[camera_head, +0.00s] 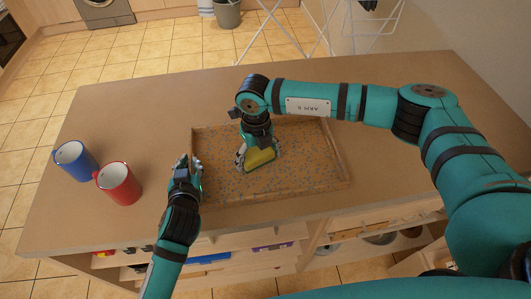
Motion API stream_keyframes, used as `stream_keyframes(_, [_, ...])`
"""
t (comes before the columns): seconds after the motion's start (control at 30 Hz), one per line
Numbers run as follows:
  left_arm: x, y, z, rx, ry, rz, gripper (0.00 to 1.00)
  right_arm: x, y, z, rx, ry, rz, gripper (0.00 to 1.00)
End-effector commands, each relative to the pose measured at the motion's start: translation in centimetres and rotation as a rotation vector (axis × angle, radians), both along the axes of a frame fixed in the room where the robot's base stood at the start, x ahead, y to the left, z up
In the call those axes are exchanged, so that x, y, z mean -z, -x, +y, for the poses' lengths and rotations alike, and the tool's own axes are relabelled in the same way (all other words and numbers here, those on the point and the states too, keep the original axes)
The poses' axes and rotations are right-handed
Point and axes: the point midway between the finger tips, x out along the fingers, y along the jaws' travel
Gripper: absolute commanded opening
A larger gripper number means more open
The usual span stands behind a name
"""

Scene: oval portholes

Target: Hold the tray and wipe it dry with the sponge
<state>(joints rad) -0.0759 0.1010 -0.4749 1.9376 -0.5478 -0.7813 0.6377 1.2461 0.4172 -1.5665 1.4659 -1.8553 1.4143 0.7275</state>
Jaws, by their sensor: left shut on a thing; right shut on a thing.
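The tray (304,160) is brown, speckled with small blue-grey marks, and has a low rim. It lies on the island worktop near its front edge. My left gripper (187,165) is shut on the tray's left rim. The sponge (261,157) is yellow and rests over the left-middle part of the tray. My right gripper (257,150) is shut on the sponge from above. The gripper hides part of the sponge, and I cannot tell how firmly the sponge touches the tray.
A blue mug (76,160) and a red mug (119,184) stand on the worktop (160,120) left of the tray. Open shelves with items lie below the front edge. A grey bucket (227,14) and a white drying rack (330,30) stand on the floor behind.

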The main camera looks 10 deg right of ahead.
Motion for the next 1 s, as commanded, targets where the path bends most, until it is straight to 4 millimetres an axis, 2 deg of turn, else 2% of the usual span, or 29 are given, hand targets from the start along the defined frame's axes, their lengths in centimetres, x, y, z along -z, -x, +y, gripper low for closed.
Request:
stream_keyframes(0.2, [-0.1,0.0,-0.1,0.002,0.002,-0.003,0.00,0.0,0.1,1.9,-0.003,-0.001,0.003,0.71])
stream_keyframes(0.37, [-0.1,0.0,-0.1,0.001,0.002,-0.002,0.00,-0.1,0.0,2.3,-0.001,-0.001,0.001,0.71])
stream_keyframes(0.8, [-0.1,0.0,0.0,0.000,0.000,-0.002,0.00,0.1,0.0,-1.4,0.003,0.001,0.001,0.71])
stream_keyframes(1.0, [-0.1,-0.1,0.1,-0.001,0.000,-0.002,0.00,0.2,0.0,-2.4,0.002,0.003,0.001,0.71])
